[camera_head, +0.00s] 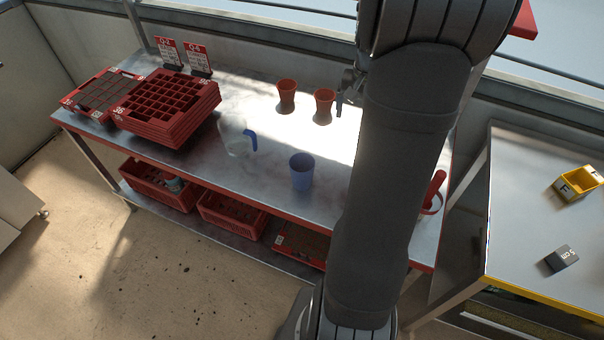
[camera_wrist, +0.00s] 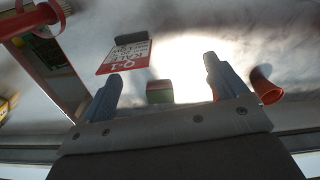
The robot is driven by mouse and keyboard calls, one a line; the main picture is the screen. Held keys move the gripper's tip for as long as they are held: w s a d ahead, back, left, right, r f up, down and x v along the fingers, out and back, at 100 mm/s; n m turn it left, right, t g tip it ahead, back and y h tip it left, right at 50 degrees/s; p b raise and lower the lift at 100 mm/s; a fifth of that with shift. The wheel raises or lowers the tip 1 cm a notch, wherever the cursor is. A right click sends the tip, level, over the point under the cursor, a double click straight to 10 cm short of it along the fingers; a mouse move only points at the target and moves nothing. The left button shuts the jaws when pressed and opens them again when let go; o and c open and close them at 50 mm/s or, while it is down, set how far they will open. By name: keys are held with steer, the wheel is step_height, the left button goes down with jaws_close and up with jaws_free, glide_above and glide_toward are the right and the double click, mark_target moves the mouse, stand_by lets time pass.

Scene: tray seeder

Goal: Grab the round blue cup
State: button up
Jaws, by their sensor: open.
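The round blue cup (camera_head: 301,172) stands upright on the metal table, near its front edge, in the head view. It does not show in the wrist view. A clear jug with a blue handle (camera_head: 250,142) stands to its left. My gripper (camera_head: 343,96) is partly hidden behind my arm in the head view, above and right of the blue cup, close to a red cup (camera_head: 324,106). In the wrist view my gripper (camera_wrist: 164,84) has its two fingers wide apart, with no object held. The blue cup is clear of the gripper.
Another red cup (camera_head: 287,95) stands at the back. A red cup (camera_wrist: 266,86) shows beside the right finger in the wrist view; a red-white sign (camera_wrist: 125,57) and a small green-red box (camera_wrist: 160,92) lie beyond. Stacked red trays (camera_head: 168,108) fill the table's left.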

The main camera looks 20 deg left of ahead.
steer(key=s+a+m, duration=0.4)
steer(key=a+m, duration=0.2)
steer(key=m, duration=0.2)
steer(key=r+m, duration=0.2)
steer(key=m, duration=0.7)
glide_above(302, 164)
steer(key=s+d, duration=0.2)
steer(key=s, duration=0.1)
steer(key=shift+m, duration=0.4)
steer(key=shift+w+a+f, duration=0.1)
steer(key=shift+a+f, duration=0.1)
steer(key=shift+f, duration=4.3)
steer(key=shift+a+f, duration=0.2)
steer(key=shift+f, duration=4.25)
steer(key=c, duration=1.1)
steer(key=shift+r, duration=0.15)
